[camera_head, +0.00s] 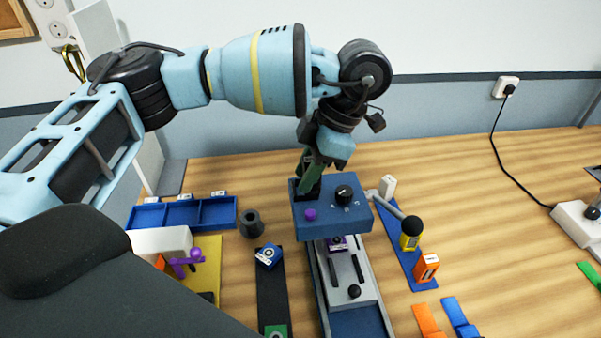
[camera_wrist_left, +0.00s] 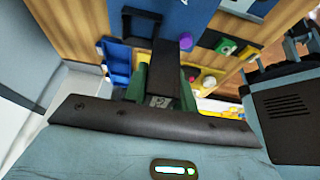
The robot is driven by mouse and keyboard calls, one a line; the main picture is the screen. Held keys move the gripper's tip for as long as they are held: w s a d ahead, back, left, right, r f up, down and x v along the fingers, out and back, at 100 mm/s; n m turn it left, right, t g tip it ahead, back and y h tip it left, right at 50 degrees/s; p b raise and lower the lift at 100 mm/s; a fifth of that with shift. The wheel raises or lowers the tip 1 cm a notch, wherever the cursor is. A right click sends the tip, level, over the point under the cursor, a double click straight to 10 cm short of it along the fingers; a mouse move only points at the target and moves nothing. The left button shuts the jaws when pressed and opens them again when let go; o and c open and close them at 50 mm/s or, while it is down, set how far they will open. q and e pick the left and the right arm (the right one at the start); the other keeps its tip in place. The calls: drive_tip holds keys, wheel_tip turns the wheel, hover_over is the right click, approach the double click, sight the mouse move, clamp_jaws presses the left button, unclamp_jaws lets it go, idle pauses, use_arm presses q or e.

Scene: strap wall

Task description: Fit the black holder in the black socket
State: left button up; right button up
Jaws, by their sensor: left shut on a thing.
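My left gripper (camera_head: 308,178) reaches down from above to the back left part of a blue box. Its green fingers show in the left wrist view (camera_wrist_left: 163,88), shut on a dark upright piece between them, which looks like the black holder (camera_wrist_left: 164,72). In the head view a black part (camera_head: 306,194) sits under the fingertips at the box; socket and holder cannot be told apart there. Whether the holder touches the socket is unclear. My right gripper is not in view.
The blue box (camera_head: 330,222) carries a black knob (camera_head: 344,193) and a purple button (camera_head: 310,214). A black cup (camera_head: 252,223) and blue tray (camera_head: 201,214) stand left.

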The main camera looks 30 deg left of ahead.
sight(294, 188)
use_arm(q)
drive_tip(key=shift+w+a+f, duration=0.1)
drive_tip(key=shift+w+a, duration=0.65)
drive_tip(key=shift+a, duration=0.05)
drive_tip(key=shift+w, duration=0.1)
drive_tip(key=shift+w+a, duration=0.2)
drive_tip(key=shift+a, duration=0.15)
drive_tip(key=shift+w+a+f, duration=0.1)
drive_tip(key=shift+a+f, duration=0.05)
drive_tip(key=shift+f, duration=1.65)
drive_tip(key=shift+f, duration=0.15)
drive_tip(key=o, duration=1)
drive_tip(key=shift+o, duration=0.2)
drive_tip(key=v, duration=1.2)
